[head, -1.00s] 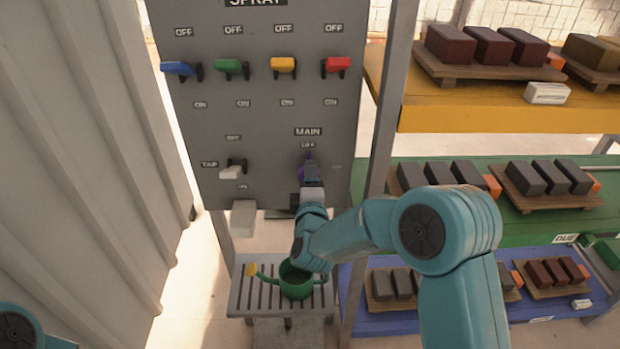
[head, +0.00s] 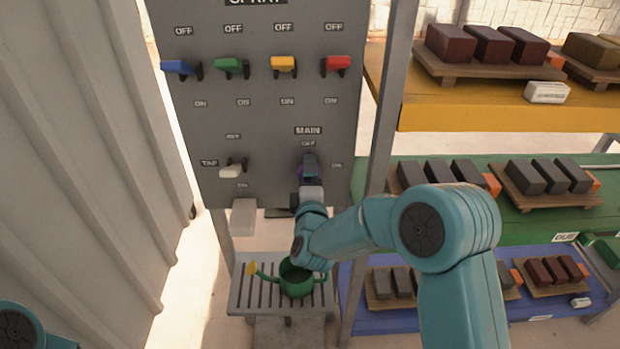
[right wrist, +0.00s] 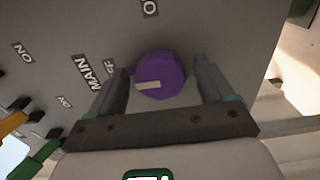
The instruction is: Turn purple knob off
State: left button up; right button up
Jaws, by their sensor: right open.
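The purple knob (right wrist: 162,72) sits on the grey panel under the MAIN label (head: 308,131). In the right wrist view it lies between my open right fingers (right wrist: 168,88), with a gap visible on both sides. Its pale pointer mark points left in that view, towards the side of the MAIN and OFF labels; the ON label (right wrist: 149,7) is at the top. In the head view my right gripper (head: 309,165) covers most of the knob. Only my left arm shows at the lower left corner; its gripper is out of view.
Blue (head: 178,67), green (head: 229,66), yellow (head: 283,64) and red (head: 337,63) handles are above. A white tap handle (head: 231,171) is left of the knob. A green watering can (head: 296,280) stands below on a slatted stand (head: 240,299). Brick shelves (head: 480,119) are at right.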

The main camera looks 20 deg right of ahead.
jog(key=shift+s, duration=0.1)
jog(key=b+v, duration=0.2)
jog(key=v, duration=1.4)
